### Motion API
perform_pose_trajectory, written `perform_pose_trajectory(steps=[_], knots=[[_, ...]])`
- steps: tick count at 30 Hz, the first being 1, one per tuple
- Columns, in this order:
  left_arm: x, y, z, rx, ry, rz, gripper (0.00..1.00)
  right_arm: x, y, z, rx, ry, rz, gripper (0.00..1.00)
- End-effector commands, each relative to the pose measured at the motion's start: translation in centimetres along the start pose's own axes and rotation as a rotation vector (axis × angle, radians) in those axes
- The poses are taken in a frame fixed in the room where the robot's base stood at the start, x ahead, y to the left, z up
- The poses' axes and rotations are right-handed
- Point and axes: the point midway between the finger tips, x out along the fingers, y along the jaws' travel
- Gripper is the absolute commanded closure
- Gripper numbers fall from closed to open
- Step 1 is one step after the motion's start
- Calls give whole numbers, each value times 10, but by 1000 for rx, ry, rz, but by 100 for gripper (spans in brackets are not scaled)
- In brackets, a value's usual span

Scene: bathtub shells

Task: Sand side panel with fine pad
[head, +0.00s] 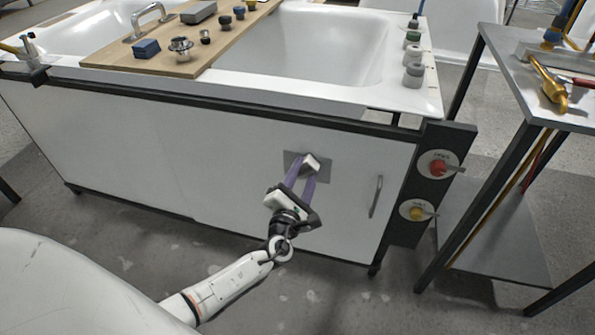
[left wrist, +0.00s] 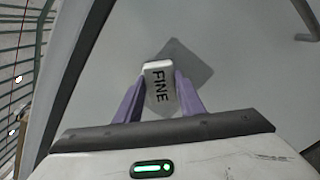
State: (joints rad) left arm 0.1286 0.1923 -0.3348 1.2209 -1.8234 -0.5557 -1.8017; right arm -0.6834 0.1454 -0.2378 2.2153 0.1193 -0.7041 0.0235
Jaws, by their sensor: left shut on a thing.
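My left gripper (head: 307,170) has its purple fingers shut on a small white pad (head: 311,162). In the left wrist view the fingers (left wrist: 160,98) grip the pad (left wrist: 158,87), which carries the word FINE. The pad is at the white side panel (head: 240,160) of the bathtub, over a grey square patch (head: 293,158); the patch also shows in the left wrist view (left wrist: 185,60). I cannot tell whether the pad touches the panel. My right gripper is not in view.
A vertical handle (head: 376,196) is right of the patch. A dark post with a red button (head: 438,168) and a yellow button (head: 417,213) stands at the panel's right end. A wooden board (head: 165,62) with knobs lies across the tub. A metal table (head: 513,68) with tools stands at right.

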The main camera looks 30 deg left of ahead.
Motion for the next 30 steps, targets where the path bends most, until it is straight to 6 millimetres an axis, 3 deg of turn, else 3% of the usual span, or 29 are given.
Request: perform_pose_trajectory(steps=[30], knots=[[2,-47,48,-3,-3,-2,83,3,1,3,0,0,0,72]])
